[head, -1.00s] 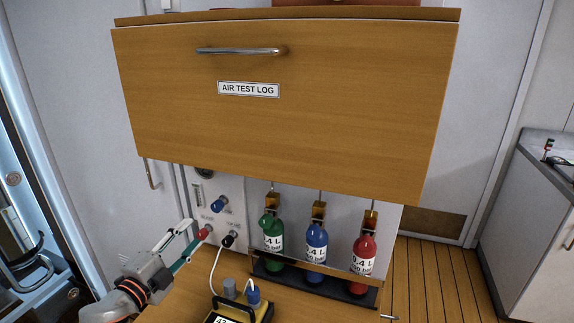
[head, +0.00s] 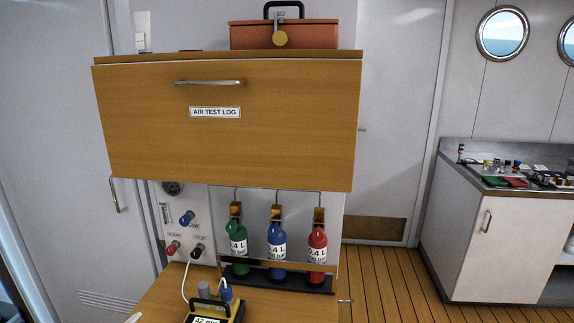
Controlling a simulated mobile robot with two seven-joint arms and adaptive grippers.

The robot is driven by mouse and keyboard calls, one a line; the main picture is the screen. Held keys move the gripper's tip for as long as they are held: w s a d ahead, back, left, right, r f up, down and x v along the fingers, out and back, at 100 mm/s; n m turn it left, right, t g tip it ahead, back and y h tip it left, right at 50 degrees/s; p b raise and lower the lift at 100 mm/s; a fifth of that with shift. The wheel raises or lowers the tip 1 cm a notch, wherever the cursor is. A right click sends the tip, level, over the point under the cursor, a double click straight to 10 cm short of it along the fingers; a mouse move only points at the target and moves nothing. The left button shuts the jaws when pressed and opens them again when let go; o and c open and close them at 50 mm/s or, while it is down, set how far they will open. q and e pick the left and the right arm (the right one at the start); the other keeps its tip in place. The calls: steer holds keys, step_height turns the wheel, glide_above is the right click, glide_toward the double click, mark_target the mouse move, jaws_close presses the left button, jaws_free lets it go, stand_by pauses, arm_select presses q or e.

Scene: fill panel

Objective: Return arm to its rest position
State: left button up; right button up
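A small pale sliver at the bottom edge of the head view, left of the meter, may be a fingertip of my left gripper (head: 134,318). The rest of that gripper and its arm are out of view, so its opening cannot be told. My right gripper is not in view. The fill panel (head: 183,208) has a blue knob (head: 187,218), a red knob (head: 172,247) and a black fitting (head: 197,250) with a white hose. No gripper is at the knobs.
Green (head: 236,241), blue (head: 276,244) and red (head: 317,246) bottles stand in a rack above the wooden top. A yellow meter (head: 215,310) sits in front. The AIR TEST LOG cabinet (head: 290,120) overhangs them. A counter (head: 500,240) stands right, with open floor between.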

arm_select(q)
steer(key=s+d+f+n+g, duration=0.2)
steer(key=s+d+f+n, duration=0.2)
steer(key=s+f, duration=0.5)
steer(key=s+d+f+n+g, duration=0.3)
steer(key=s+d+f+n, duration=0.2)
steer(key=f, duration=0.8)
steer(key=s+d, duration=0.3)
steer(key=s, duration=0.2)
steer(key=shift+s+d+f+g, duration=0.25)
steer(key=shift+s+g, duration=0.05)
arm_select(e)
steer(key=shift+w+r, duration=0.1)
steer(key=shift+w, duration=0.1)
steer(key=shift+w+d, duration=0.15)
